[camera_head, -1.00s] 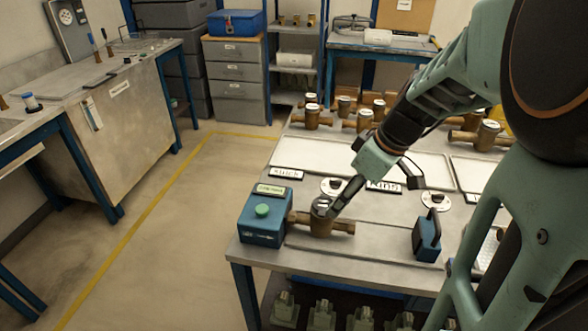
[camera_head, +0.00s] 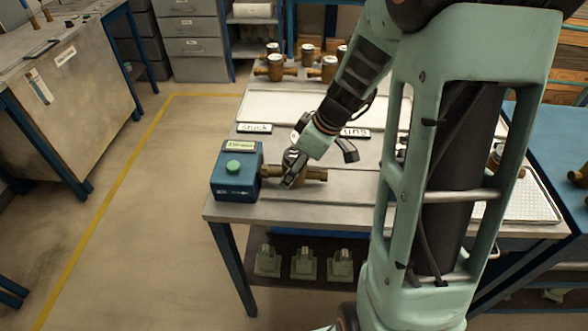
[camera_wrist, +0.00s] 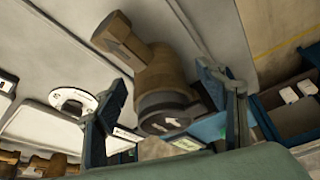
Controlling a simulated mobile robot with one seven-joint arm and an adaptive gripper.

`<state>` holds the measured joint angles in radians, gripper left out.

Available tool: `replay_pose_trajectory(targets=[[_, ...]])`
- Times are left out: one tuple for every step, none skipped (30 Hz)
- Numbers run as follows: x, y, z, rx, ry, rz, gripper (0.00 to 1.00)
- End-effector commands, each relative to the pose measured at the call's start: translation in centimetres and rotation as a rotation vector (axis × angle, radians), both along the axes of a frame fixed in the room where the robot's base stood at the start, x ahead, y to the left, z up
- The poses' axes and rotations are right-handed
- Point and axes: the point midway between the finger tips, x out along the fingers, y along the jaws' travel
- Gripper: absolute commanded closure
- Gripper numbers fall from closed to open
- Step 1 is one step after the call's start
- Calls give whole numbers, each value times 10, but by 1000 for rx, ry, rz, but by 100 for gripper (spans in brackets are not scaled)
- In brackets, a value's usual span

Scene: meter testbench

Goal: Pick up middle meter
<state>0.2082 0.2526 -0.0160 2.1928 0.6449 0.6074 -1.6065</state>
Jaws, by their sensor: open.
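A brass meter (camera_head: 316,174) with a dark round head lies on the front of the bench, its pipe ends pointing left and right. It sits just right of the blue box with the green button (camera_head: 233,168). My gripper (camera_head: 318,164) is open and low over this meter, partly hiding its head. In the wrist view, the meter (camera_wrist: 160,78) shows close up between my gripper's fingers (camera_wrist: 168,105), one on each side of its head. Whether the fingers touch it is unclear. More brass meters (camera_head: 308,56) stand at the back of the bench.
A white tray (camera_head: 270,107) and black-and-white labels (camera_head: 254,128) lie behind the meter. Several green fixtures (camera_head: 304,262) sit on the lower shelf. The floor left of the bench is clear.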

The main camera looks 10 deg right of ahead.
Motion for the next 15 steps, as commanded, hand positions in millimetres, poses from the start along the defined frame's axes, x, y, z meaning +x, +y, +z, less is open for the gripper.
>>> replay_pose_trajectory(targets=[[1,2,-5,0,2,2,35],[2,3,-7,0,1,1,35],[2,3,-9,0,1,1,35],[3,3,-10,0,1,0,35],[3,4,-11,0,0,0,35],[3,4,-11,0,0,0,35],[3,4,-12,0,0,0,35],[3,4,-11,-1,-1,0,35],[3,4,-11,-1,-1,0,35],[3,4,-11,-1,-1,1,35],[3,4,-11,-1,-1,1,35],[3,4,-11,-1,-1,1,38],[3,4,-11,-1,-1,1,42],[3,4,-11,-1,-1,1,45],[3,4,-11,-1,-1,1,49]])
